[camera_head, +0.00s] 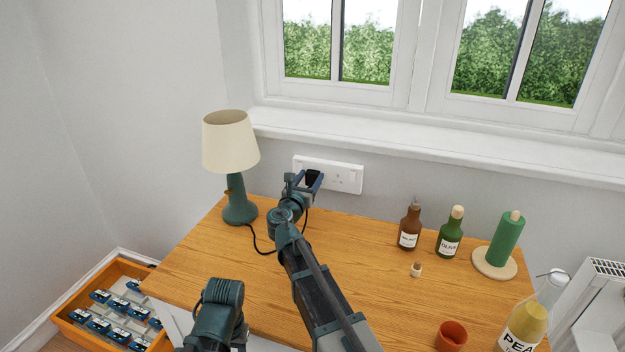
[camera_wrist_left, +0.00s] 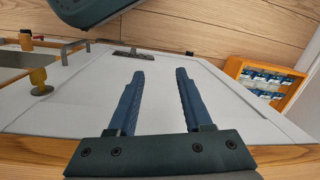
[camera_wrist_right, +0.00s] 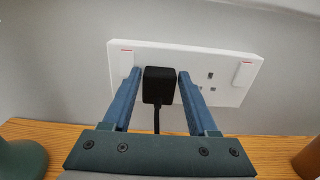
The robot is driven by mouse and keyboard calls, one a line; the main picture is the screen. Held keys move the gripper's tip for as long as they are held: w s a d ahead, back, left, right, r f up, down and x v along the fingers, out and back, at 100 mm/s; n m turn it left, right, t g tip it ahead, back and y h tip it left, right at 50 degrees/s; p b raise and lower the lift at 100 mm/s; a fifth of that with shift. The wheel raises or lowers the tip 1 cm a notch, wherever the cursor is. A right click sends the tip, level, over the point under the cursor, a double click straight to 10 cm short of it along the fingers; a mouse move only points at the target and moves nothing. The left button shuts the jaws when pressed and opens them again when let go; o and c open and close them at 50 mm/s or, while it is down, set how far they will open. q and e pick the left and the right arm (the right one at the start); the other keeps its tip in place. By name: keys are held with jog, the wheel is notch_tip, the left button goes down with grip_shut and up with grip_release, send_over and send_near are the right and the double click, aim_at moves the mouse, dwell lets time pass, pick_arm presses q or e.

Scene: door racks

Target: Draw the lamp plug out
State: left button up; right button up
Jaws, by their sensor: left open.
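The black lamp plug (camera_wrist_right: 158,86) sits in the left outlet of the white double wall socket (camera_wrist_right: 225,78), its cord hanging down. My right gripper (camera_wrist_right: 160,72) is open, with one blue finger on each side of the plug; a small gap shows at the right finger. In the head view this gripper (camera_head: 310,180) reaches the socket (camera_head: 344,177) and partly hides the plug. The lamp (camera_head: 238,205), with a cream shade and green base, stands to the left on the desk. My left gripper (camera_wrist_left: 160,75) is open and empty, above a pale panel.
On the wooden desk (camera_head: 210,265) stand a brown bottle (camera_head: 410,228), a green bottle (camera_head: 450,235), a green roll on a holder (camera_head: 503,242), a cork (camera_head: 416,270) and a terracotta pot (camera_head: 451,335). An orange-edged drawer (camera_head: 70,330) lies at lower left. The window sill (camera_head: 430,145) is above the socket.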

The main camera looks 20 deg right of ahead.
grip_shut()
jog(key=shift+s, duration=0.1)
jog(key=shift+s+a, duration=0.1)
jog(key=shift+v, duration=2.65)
